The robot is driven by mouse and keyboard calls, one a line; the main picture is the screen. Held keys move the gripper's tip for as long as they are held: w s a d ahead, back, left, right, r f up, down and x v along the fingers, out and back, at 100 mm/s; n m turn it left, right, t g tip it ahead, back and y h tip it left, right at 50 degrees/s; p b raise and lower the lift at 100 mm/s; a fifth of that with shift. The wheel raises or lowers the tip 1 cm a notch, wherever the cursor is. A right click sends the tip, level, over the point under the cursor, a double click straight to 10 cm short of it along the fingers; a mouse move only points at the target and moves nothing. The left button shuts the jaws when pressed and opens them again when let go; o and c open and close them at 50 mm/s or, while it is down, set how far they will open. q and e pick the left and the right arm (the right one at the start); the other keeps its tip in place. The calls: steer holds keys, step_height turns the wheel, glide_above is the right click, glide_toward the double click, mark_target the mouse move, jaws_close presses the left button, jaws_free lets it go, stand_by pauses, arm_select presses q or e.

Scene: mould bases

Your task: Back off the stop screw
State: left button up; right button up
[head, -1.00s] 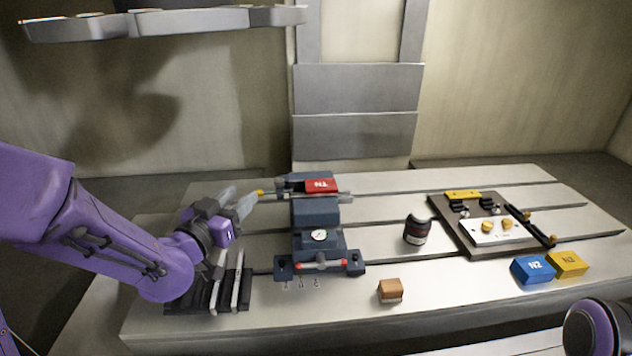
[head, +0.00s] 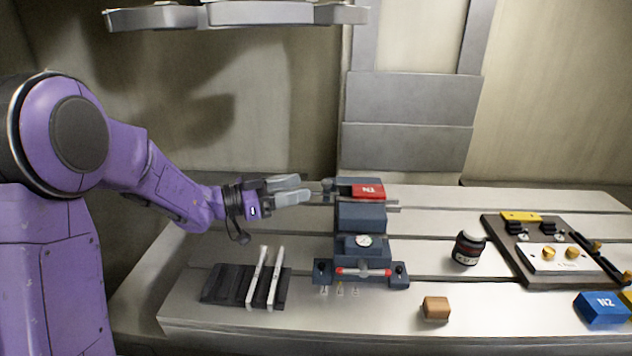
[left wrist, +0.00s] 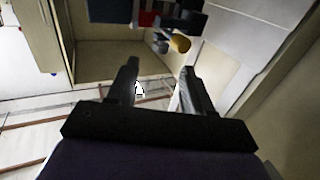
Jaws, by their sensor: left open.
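A dark vise-like fixture (head: 361,217) with a red block (head: 368,191) at its top stands on the slotted table. A yellow-tipped knob (left wrist: 180,44), likely the stop screw, shows in the left wrist view on the fixture's side, just beyond my right-hand finger and not between the fingers. In the head view the yellow tip is hidden behind or beside my fingers. My left gripper (head: 304,190) is open and empty, pointing right at the fixture's left side; it also shows in the left wrist view (left wrist: 160,72). My right gripper is out of view.
A dark rack (head: 224,284) with two pale bars lies front left. A red-handled bar (head: 362,272) is at the fixture's front. A wooden block (head: 435,308), dark jar (head: 468,248), plate fixture (head: 505,262) and blue block (head: 600,307) stand to the right.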

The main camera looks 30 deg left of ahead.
mark_target(327, 185)
arm_select(q)
steer(key=x, duration=0.5)
steer(key=shift+w+d+p, duration=0.2)
steer(key=shift+p, duration=0.2)
jaws_close()
